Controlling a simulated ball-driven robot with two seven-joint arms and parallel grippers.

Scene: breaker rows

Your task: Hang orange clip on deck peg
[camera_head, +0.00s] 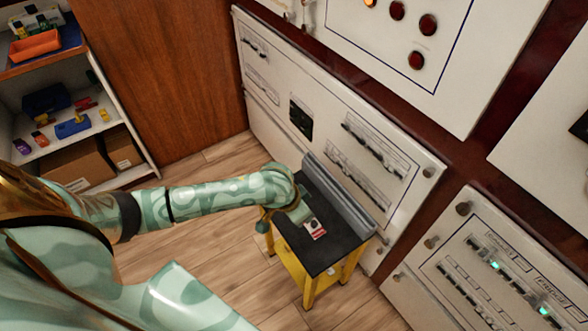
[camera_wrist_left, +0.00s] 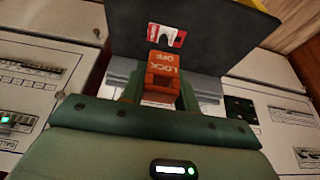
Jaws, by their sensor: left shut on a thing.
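The orange clip (camera_wrist_left: 162,72), marked "LOCK OFF", is gripped between the fingers of my left gripper (camera_wrist_left: 160,88) in the left wrist view. In the head view my left gripper (camera_head: 299,211) is over the black deck (camera_head: 318,259) of a small yellow stand, near its grey back rail (camera_head: 340,194). The clip cannot be made out in the head view. A red and white tag (camera_head: 315,229) is on the deck just beyond the gripper; it also shows in the wrist view (camera_wrist_left: 167,36). I cannot make out the deck peg. My right gripper is not in view.
White breaker panels (camera_head: 290,75) stand behind the stand, with another panel (camera_head: 480,275) with green lights at right. A shelf (camera_head: 70,140) with small coloured items and cardboard boxes is at left. Wooden floor (camera_head: 215,250) is open around the stand.

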